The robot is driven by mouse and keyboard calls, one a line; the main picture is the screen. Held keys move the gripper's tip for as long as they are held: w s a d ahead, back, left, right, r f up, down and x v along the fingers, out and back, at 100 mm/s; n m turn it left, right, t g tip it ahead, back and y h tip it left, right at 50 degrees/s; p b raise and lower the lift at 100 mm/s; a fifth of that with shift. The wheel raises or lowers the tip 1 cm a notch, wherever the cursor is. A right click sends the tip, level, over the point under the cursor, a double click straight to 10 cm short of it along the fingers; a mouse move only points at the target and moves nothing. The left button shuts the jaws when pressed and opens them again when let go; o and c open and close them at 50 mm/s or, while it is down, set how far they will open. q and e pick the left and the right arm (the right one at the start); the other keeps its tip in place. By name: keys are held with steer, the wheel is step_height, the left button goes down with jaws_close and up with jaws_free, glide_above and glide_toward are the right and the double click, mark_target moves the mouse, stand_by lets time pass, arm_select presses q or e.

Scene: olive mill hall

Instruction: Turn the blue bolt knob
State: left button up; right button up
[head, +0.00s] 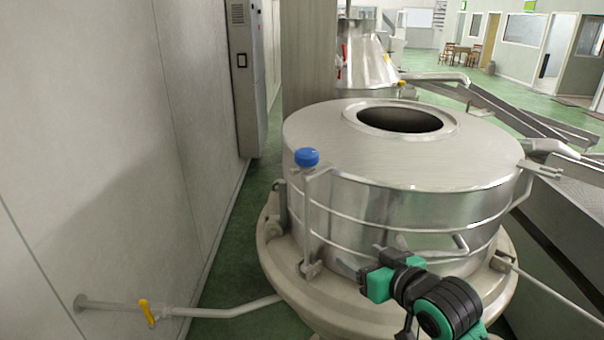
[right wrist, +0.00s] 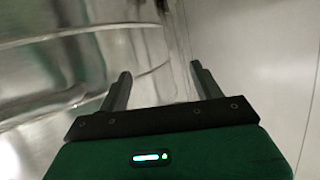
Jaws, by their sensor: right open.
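The blue bolt knob (head: 307,157) is a round blue cap on top of an upright metal bolt rod (head: 307,215). It stands at the left rim of a large round steel vat (head: 400,210). My right gripper (head: 354,260) is low in front of the vat, below and to the right of the knob and apart from it. In the right wrist view its two fingers (right wrist: 160,82) are spread with nothing between them. The knob does not show in that view. My left gripper is not in view.
A pale wall (head: 90,150) runs along the left, with a gap of green floor beside the vat. A pipe with a yellow handle (head: 147,312) crosses low at the left. The vat has an open round hole (head: 400,118) on top. Metal chutes (head: 500,110) stand at the right.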

mark_target(300, 148)
steer(key=w+a+r+n+t+y, duration=0.1)
steer(key=w+a+r+y, duration=0.1)
steer(key=r, duration=0.6)
steer(key=w+a+r+n+t+y, duration=0.1)
steer(key=a+r+y, duration=0.1)
steer(key=r, duration=0.7)
steer(key=shift+n, duration=0.3)
steer(key=p+x, duration=0.6)
steer(key=x, duration=0.6)
steer(key=shift+w+a, duration=0.2)
steer(key=shift+a, duration=0.15)
steer(key=shift+w+a+f+p, duration=0.15)
steer(key=shift+w+a+p, duration=0.15)
steer(key=shift+w+a, duration=0.15)
steer(key=shift+d, duration=0.1)
steer(key=shift+c, duration=0.5)
steer(key=c, duration=0.9)
steer(key=shift+g+y, duration=0.3)
steer(key=shift+y, duration=0.1)
